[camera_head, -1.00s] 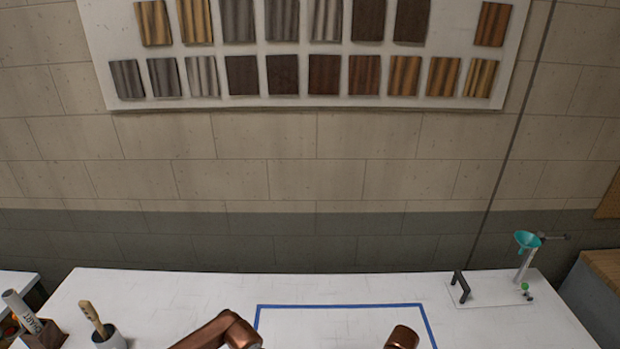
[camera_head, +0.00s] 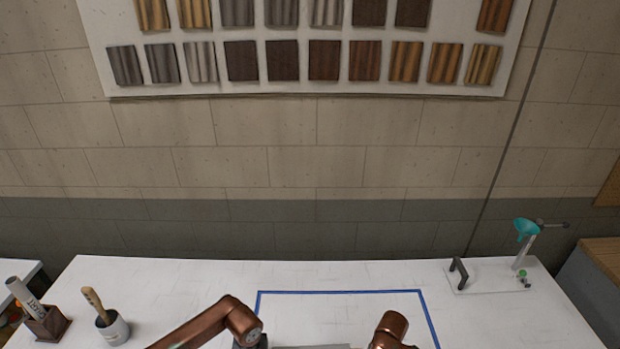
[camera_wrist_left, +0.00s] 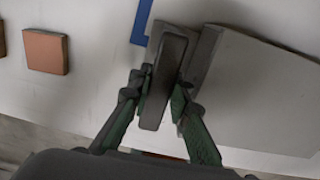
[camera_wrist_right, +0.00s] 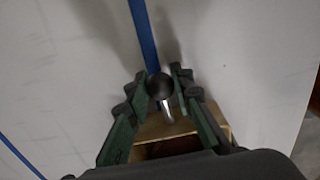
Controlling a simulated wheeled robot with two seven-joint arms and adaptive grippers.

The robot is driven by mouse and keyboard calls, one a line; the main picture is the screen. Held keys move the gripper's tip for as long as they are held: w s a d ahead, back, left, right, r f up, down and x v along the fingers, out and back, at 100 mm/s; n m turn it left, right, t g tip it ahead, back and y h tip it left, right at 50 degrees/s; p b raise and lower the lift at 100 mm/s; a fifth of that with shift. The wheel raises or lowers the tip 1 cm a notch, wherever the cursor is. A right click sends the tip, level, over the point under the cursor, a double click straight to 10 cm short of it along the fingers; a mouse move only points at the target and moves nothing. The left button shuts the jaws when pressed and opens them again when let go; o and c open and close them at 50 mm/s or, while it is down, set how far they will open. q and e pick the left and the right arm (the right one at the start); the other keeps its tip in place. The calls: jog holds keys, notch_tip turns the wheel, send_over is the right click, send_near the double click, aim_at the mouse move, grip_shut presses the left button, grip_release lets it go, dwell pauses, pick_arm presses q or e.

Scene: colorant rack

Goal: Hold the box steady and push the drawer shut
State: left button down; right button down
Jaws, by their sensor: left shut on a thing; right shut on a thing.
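The box (camera_wrist_left: 255,95) is a flat grey block in the left wrist view. A dark rounded bar handle (camera_wrist_left: 165,85) stands at its side. My left gripper (camera_wrist_left: 160,90) is shut on this handle, one finger on each side. In the right wrist view, my right gripper (camera_wrist_right: 160,85) is shut around a dark round knob (camera_wrist_right: 160,87) with a bright metal stem. The knob is at a tan, wood-coloured drawer part (camera_wrist_right: 165,130), mostly hidden by my gripper. How far the drawer stands out cannot be told. The head view shows only a grey edge (camera_head: 310,346) between my arms.
Blue tape (camera_head: 340,292) marks a rectangle on the white table (camera_head: 190,280). A brush cup (camera_head: 113,329) and wooden holder (camera_head: 48,325) stand left. A plate with a black handle (camera_head: 458,272) and teal funnel (camera_head: 526,230) stands right. The table behind my arms is clear.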

pick_arm(q)
jog(key=shift+d, duration=0.1)
pick_arm(e)
jog(key=shift+a, duration=0.3)
jog(key=shift+a, duration=0.95)
jog(key=shift+s+a, duration=0.1)
jog(key=shift+a, duration=0.85)
jog(key=c, duration=1.6)
grip_release()
jog(key=shift+d, duration=0.1)
notch_tip(320, 180, up, 12)
